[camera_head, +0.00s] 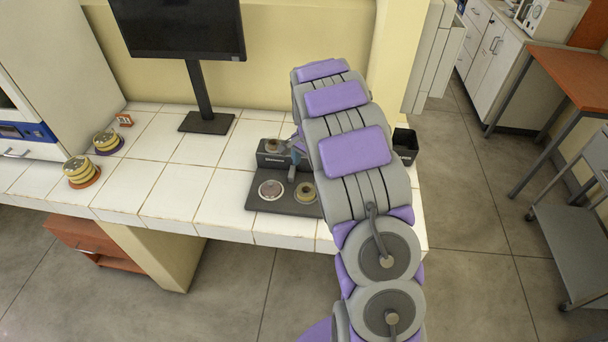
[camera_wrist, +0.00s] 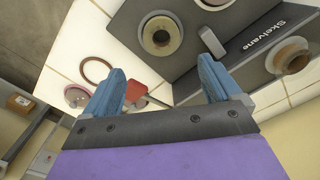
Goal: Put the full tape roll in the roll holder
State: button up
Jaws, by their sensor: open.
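The dark holder base (camera_head: 258,203) stands near the table's front edge, with a raised block (camera_head: 264,160) behind it. A yellow-brown tape roll (camera_head: 305,193) sits on the base's right side; it also shows in the wrist view (camera_wrist: 162,35). A pale round piece (camera_head: 271,190) is on the left side. Another small roll (camera_wrist: 292,57) is on the block marked "Skelvane". I cannot tell for sure which roll is the full one. My gripper (camera_wrist: 160,76) is open and empty, its blue fingers above the holder area. My arm hides part of the table.
Two stacks of yellow rolls stand at the table's left, on an orange base (camera_head: 84,183) and a purple one (camera_head: 118,150). A monitor (camera_head: 180,25) stands behind. A brown ring (camera_wrist: 97,69) and a red item (camera_wrist: 146,90) lie beside the holder. A black cup (camera_head: 405,145) stands right.

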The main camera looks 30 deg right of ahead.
jog(key=s+a+r+n, duration=0.5)
jog(key=s+a+r, duration=0.3)
jog(key=s+r, duration=0.55)
jog(key=s+a+r+n+g, duration=0.1)
jog(key=s+a+n, duration=0.3)
jog(key=s, duration=0.9)
jog(key=s+a+n, duration=0.4)
jog(key=s+a, duration=0.1)
jog(key=s, duration=0.8)
jog(key=shift+a+r+n+g, duration=0.15)
jog(key=shift+r+n+g, duration=0.15)
jog(key=shift+r+g, duration=0.1)
